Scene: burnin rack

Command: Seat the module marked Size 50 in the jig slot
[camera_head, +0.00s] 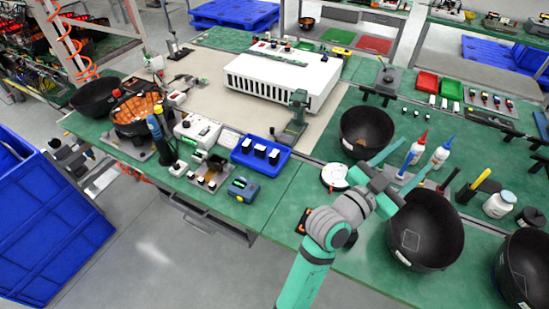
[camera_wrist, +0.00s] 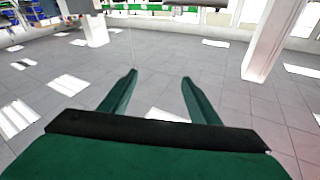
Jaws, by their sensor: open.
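A blue tray (camera_head: 240,158) on the green bench holds a row of black modules with pale tops (camera_head: 261,151). Their markings are too small to read, so I cannot tell which is Size 50. A small jig-like fixture (camera_head: 210,175) with dark blocks on a metal plate stands left of the tray; I cannot make out its slot clearly. My gripper (camera_head: 416,151) is open and empty, above the bench well to the right of the tray, among bowls and bottles.
A blue-grey device (camera_head: 243,189) sits at the front edge.

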